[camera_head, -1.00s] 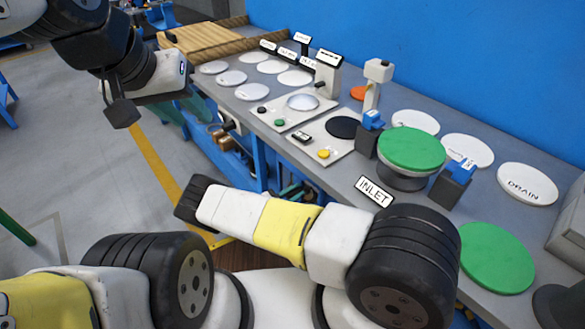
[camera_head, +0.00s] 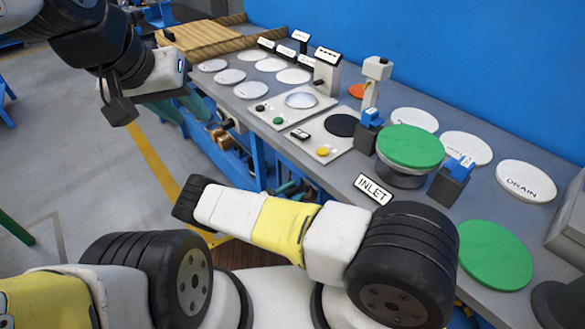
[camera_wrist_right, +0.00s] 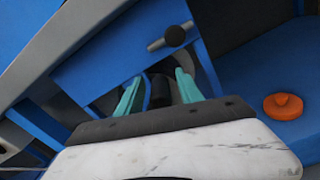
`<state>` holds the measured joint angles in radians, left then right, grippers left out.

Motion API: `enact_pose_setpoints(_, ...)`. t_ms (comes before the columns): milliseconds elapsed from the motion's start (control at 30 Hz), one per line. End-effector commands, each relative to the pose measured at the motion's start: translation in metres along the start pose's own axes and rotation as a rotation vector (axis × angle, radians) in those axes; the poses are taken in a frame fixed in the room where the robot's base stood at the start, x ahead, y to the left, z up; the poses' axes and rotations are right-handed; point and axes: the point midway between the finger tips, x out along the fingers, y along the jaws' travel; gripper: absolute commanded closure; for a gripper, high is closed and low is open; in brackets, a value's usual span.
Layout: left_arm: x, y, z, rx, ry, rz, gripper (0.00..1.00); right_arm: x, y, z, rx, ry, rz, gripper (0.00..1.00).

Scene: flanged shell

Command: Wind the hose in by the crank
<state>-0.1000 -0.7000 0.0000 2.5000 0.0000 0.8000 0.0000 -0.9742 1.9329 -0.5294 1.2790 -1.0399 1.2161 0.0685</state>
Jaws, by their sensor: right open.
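In the right wrist view my right gripper (camera_wrist_right: 158,90) has its two teal fingers apart, with a dark round shape and a blue strip visible beyond the gap. Above the fingers, a grey bar with a black knob (camera_wrist_right: 174,37) sits on a blue panel; it may be the crank. The knob is apart from the fingers. In the head view a small dark knob (camera_head: 228,123) and copper-coloured parts (camera_head: 222,138) show under the bench. I cannot make out the hose clearly. My left gripper (camera_head: 121,110) hangs at upper left, away from the bench; its jaws are unclear.
The grey bench (camera_head: 290,140) carries white discs, green discs (camera_head: 411,147), button panels and an INLET label (camera_head: 374,189). A blue wall stands behind it. An orange knob (camera_wrist_right: 283,106) is at the right of the wrist view.

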Motion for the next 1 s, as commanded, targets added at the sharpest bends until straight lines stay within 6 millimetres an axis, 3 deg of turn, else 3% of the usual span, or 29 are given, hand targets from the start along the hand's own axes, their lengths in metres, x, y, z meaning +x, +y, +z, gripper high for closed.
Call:
enact_pose_setpoints(400, 0.000, 0.000, 0.000, 0.000, 0.000, 0.000, 0.64, -0.065, 0.000, -0.001, 0.001, 0.002, 0.001, 0.56)
enact_pose_setpoints(767, 0.000, 0.000, 0.000, 0.000, 0.000, 0.000, 0.64, -0.073, 0.000, 0.000, 0.000, 0.001, 0.000, 0.56)
enact_pose_setpoints(1000, 0.000, 0.000, 0.000, 0.000, 0.000, 0.000, 0.64, -0.067, 0.006, -0.009, 0.058, 0.067, -0.028, 1.00)
